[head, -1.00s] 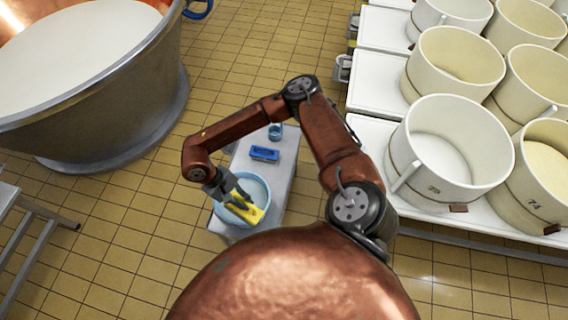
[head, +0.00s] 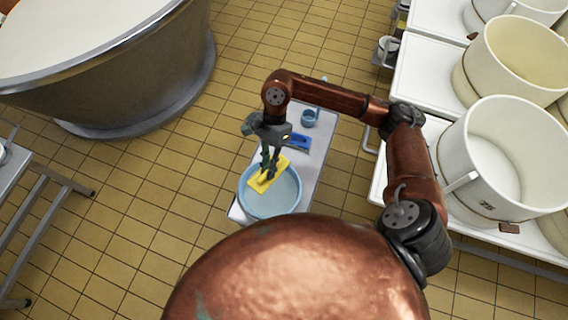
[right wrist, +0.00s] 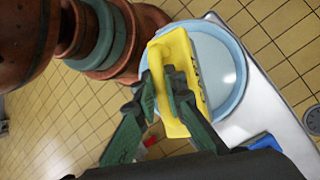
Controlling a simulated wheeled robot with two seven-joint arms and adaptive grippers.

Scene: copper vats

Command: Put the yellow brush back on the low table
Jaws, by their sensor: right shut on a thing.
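My right gripper (head: 269,170) is shut on the yellow brush (head: 258,187), reaching down from above. In the right wrist view, the fingers (right wrist: 161,82) close on the yellow brush (right wrist: 172,48), which covers part of the basin (right wrist: 238,62). I cannot tell whether the brush touches the basin or its contents. The table's grey top (right wrist: 277,98) shows beside the basin. My left gripper is not in view.
A blue brush-like block (head: 299,141) and a small blue cup (head: 309,118) stand farther back on the table. A bare strip lies right of the basin. White tubs (head: 505,165) stand on benches at the right.

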